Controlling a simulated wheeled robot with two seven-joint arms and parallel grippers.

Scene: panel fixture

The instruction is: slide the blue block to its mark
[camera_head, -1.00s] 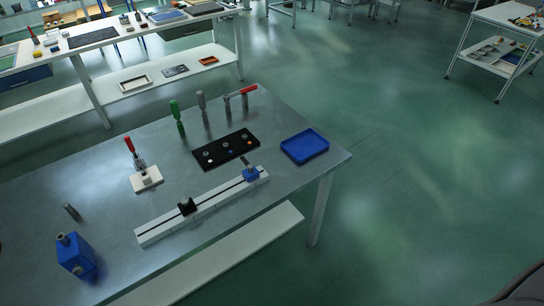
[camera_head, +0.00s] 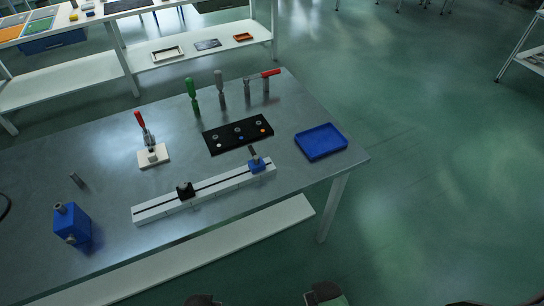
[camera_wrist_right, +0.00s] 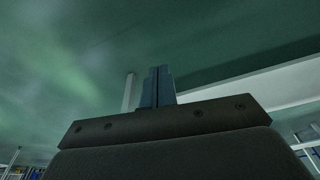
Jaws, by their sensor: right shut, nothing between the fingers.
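The blue block (camera_head: 257,165), with a dark pin or handle sticking up, sits on the white rail (camera_head: 222,189) near its right far end. The rail has a dark groove along its top and lies at a slant on the grey table. A black block (camera_head: 185,190) sits on the rail left of its middle. Faint ticks show on the rail's front side; I cannot tell which is the mark. My right gripper (camera_wrist_right: 157,72) is shut and empty in the right wrist view, over the floor and away from the block. My left gripper is not in view.
Behind the rail are a black panel (camera_head: 238,135), a clamp on a white base (camera_head: 154,157) and upright handled tools (camera_head: 219,88). A blue tray (camera_head: 321,141) lies right, a blue box (camera_head: 72,226) front left.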

